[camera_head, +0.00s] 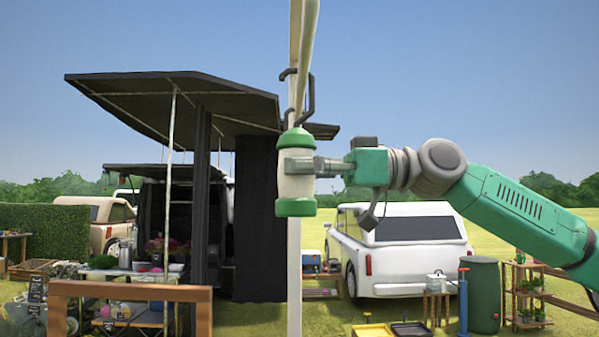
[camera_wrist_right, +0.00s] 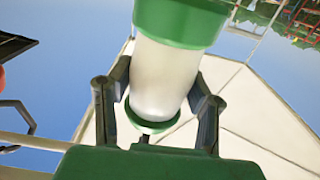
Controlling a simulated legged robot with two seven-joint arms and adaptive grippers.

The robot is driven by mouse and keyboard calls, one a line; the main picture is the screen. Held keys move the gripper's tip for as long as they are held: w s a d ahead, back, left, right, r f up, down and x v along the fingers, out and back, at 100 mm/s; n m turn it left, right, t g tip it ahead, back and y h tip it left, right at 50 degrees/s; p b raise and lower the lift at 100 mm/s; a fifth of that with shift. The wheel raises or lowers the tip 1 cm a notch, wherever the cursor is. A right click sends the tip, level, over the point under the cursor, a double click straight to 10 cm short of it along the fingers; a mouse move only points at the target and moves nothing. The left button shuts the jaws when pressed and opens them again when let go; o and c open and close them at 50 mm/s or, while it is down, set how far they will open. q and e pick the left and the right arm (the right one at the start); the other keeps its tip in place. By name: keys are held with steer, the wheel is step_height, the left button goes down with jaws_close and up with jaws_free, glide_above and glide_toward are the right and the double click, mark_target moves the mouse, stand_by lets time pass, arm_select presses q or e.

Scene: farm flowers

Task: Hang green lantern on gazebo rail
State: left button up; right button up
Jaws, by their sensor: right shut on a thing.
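The green lantern (camera_head: 296,188) has a white body between a green top and a green base. It hangs upright in front of the pale post in the head view. Its dark hook (camera_head: 311,97) reaches up to the pale gazebo rail (camera_head: 304,50) and overlaps it; I cannot tell whether it bears on the rail. My right gripper (camera_head: 300,166) comes from the right and is shut on the lantern's body. In the right wrist view the lantern (camera_wrist_right: 165,72) sits between the two dark fingers. My left gripper is not in view.
The pale vertical post (camera_head: 294,270) stands behind the lantern. A dark canopy (camera_head: 180,100) is at the left, with a plant table (camera_head: 120,270) below it. A white car (camera_head: 405,250), a green barrel (camera_head: 482,295) and a wooden shelf (camera_head: 525,295) stand at the right.

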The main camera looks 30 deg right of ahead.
steer(key=shift+d+f, duration=0.15)
steer(key=shift+d, duration=0.15)
steer(key=shift+d+f, duration=0.1)
steer(key=shift+d, duration=0.05)
steer(key=shift+s+a+f+b, duration=0.1)
steer(key=shift+a+f+b, duration=0.15)
steer(key=shift+b, duration=0.1)
steer(key=o, duration=1.2)
steer(key=shift+c, duration=0.2)
steer(key=shift+w, duration=0.2)
steer(key=shift+o, duration=0.4)
steer(key=shift+o, duration=1.1)
steer(key=shift+s+r, duration=0.1)
steer(key=shift+d, duration=0.1)
